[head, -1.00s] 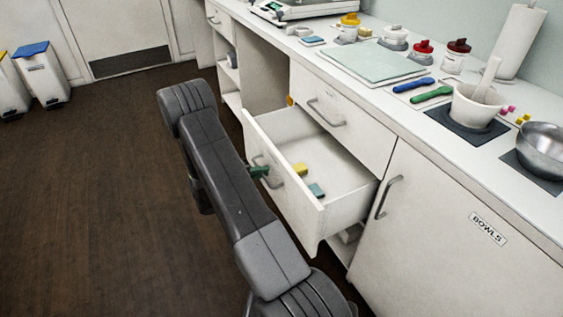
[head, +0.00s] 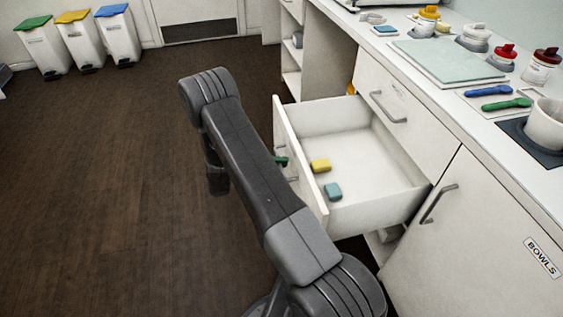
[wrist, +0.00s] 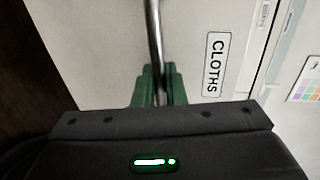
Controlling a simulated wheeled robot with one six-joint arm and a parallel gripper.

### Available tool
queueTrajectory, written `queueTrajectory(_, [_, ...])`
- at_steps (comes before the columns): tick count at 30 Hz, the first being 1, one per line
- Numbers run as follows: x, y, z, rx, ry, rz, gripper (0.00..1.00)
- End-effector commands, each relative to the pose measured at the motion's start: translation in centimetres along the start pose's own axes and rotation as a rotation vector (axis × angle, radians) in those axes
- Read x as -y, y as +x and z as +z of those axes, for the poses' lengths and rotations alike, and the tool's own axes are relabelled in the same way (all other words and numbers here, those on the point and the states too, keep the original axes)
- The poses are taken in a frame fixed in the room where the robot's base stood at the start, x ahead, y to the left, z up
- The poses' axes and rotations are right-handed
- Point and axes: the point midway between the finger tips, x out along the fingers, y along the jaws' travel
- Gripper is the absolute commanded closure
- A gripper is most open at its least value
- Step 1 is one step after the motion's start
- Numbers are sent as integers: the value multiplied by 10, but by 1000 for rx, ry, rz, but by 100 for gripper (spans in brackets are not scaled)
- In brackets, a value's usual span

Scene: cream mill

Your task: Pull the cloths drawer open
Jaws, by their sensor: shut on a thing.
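The cloths drawer (head: 378,215) stands well open from the white cabinet. Its front bears a CLOTHS label (wrist: 214,65) in the wrist view. In the head view only a little green of my gripper (head: 281,161) shows at the drawer front, and my arm hides part of that front.
A closed drawer (head: 385,100) sits just above the open one. The BOWLS door (head: 480,235) is shut at the right. The counter holds a pale board (head: 450,58) and several jars. Three bins (head: 80,42) stand far left; the brown floor at left is clear.

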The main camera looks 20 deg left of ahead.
Motion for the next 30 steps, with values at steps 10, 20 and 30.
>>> queueTrajectory(10, [0, 0, 0, 1, 0, 0, 75])
queueTrajectory(20, [1, -18, 1, 4, 1, 0, 75])
queueTrajectory(30, [0, -94, 1, 5, 2, 1, 75])
